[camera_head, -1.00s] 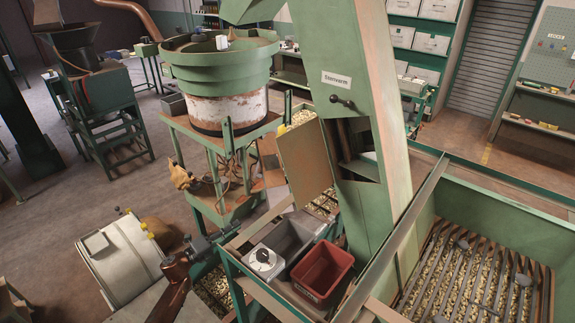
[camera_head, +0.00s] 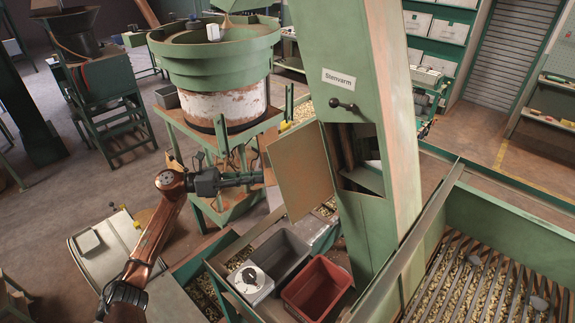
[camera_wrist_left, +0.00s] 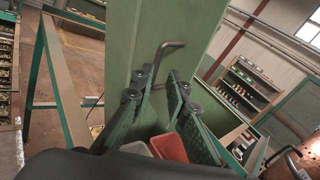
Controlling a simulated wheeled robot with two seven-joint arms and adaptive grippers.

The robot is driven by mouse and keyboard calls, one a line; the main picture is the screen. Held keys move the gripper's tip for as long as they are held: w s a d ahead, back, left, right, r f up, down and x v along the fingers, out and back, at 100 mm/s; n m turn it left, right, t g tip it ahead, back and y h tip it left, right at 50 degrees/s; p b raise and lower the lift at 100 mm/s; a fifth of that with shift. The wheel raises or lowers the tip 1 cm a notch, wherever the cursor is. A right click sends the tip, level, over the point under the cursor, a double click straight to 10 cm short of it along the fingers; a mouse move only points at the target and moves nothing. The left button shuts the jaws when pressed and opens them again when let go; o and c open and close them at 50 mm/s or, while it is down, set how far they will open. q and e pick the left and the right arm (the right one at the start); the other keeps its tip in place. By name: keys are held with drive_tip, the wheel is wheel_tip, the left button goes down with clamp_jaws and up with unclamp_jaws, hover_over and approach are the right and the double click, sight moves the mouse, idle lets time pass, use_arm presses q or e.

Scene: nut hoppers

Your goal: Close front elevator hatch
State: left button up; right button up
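The front elevator hatch (camera_head: 302,172) stands swung open to the left of the green elevator column (camera_head: 372,235), its tan inner face showing. The dark opening (camera_head: 360,150) beside it is uncovered. My left gripper (camera_head: 256,180) is just left of the hatch's free edge in the head view. In the left wrist view, my left gripper (camera_wrist_left: 160,78) has its two fingers apart with nothing between them. A dark bent handle (camera_wrist_left: 167,50) on a green face (camera_wrist_left: 190,22) is ahead of the fingertips. I cannot tell whether anything touches. My right gripper is not in view.
A grey bin (camera_head: 280,254) and a red bin (camera_head: 316,288) stand below the hatch. The round green feeder bowl (camera_head: 215,55) on its stand is behind my left gripper. A grated trough of nuts (camera_head: 480,290) is at the right. A dark crank (camera_head: 342,104) sits above the opening.

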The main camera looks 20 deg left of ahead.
sight(281, 174)
use_arm(q)
drive_tip(key=p+x, duration=0.3)
drive_tip(key=x, duration=0.5)
drive_tip(key=shift+w+a+r, duration=0.15)
drive_tip(key=shift+w+a, duration=0.05)
drive_tip(key=shift+d, duration=0.15)
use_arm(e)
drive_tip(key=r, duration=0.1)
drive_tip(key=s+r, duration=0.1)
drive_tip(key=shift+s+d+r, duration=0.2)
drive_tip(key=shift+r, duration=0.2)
use_arm(q)
drive_tip(key=shift+c, duration=0.5)
clamp_jaws()
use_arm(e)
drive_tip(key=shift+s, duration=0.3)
use_arm(q)
drive_tip(key=shift+d, duration=0.1)
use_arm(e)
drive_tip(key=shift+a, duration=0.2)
